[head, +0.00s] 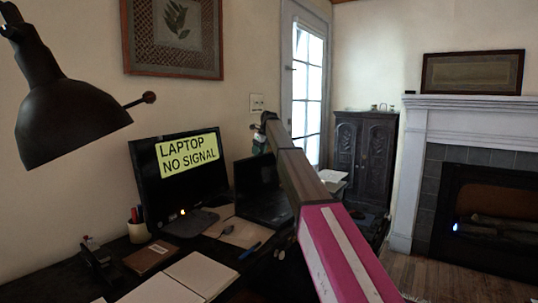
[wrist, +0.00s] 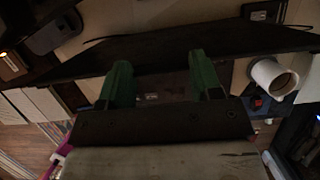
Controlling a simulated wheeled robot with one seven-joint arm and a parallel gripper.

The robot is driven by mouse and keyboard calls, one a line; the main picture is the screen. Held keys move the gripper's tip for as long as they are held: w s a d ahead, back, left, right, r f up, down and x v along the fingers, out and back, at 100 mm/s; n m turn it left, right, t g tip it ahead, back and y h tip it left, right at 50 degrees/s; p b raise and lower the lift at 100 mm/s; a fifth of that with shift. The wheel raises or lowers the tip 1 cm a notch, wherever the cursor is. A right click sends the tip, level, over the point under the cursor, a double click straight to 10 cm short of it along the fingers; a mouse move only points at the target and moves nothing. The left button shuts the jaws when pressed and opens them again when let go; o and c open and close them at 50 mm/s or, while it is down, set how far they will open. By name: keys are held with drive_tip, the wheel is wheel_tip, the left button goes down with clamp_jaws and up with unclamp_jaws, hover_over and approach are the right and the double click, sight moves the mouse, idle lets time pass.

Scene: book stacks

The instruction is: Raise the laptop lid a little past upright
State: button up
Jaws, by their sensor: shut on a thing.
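The laptop is on the desk to the right of the monitor, its dark lid (head: 254,177) raised and its dark base (head: 268,208) in front. The lid looks near upright; its exact angle is hard to tell. My gripper (head: 261,131) is at the lid's top edge, small and partly hidden by my arm in the head view. In the wrist view, the green fingers of my gripper (wrist: 161,72) reach the long dark lid (wrist: 160,45). They are shut on the lid, though their contact is dim.
A monitor (head: 182,174) reading "LAPTOP NO SIGNAL" stands left of the laptop. A black lamp (head: 68,115) hangs at the left. A pen cup (head: 138,231), notebook (head: 149,258) and blue pen (head: 250,250) lie nearer. A white mug (wrist: 272,78) is right in the wrist view.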

drive_tip(key=shift+w+a+f, duration=0.15)
drive_tip(key=shift+w+a, duration=0.6)
drive_tip(key=shift+a, duration=0.3)
drive_tip(key=shift+w+a+f, duration=0.15)
drive_tip(key=shift+w+a, duration=0.6)
drive_tip(key=shift+a, duration=0.3)
drive_tip(key=o, duration=1.3)
drive_tip(key=v, duration=1)
drive_tip(key=shift+r, duration=0.4)
drive_tip(key=shift+s+d, duration=0.1)
